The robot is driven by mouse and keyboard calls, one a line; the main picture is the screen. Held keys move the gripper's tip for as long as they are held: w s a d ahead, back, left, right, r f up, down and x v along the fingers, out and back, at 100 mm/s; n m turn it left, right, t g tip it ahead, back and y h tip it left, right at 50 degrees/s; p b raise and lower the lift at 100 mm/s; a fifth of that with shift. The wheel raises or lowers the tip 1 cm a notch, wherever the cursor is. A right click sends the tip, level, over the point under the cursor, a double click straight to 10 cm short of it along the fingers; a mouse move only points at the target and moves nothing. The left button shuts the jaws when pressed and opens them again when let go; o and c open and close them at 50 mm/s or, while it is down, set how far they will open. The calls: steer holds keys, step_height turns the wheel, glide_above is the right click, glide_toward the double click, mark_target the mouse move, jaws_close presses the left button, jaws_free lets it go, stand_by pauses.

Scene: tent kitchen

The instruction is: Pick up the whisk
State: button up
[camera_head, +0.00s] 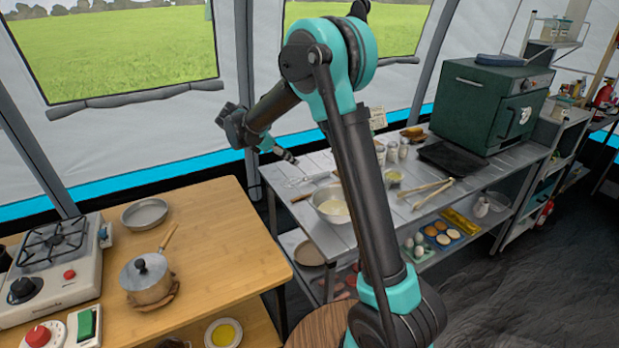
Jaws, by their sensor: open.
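The whisk (307,180) lies on the grey table (410,212), near its left end, with its wire loops toward the left. My gripper (287,156) is open and empty, above and slightly left of the whisk, apart from it. The gripper is small in this view, and its exact height over the table is hard to tell. My upper arm hides part of the table to the right of the whisk.
A metal bowl (331,212) stands just in front of the whisk. Jars (392,152), wooden utensils (432,192) and a green oven (489,105) are farther right. A wooden table (215,235) at left holds a lidded pot (147,280), a pan (144,213) and a stove (50,262).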

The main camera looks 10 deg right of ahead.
mark_target(308, 178)
steer(key=x, duration=1.4)
steer(key=shift+d+f, duration=0.3)
jaws_close()
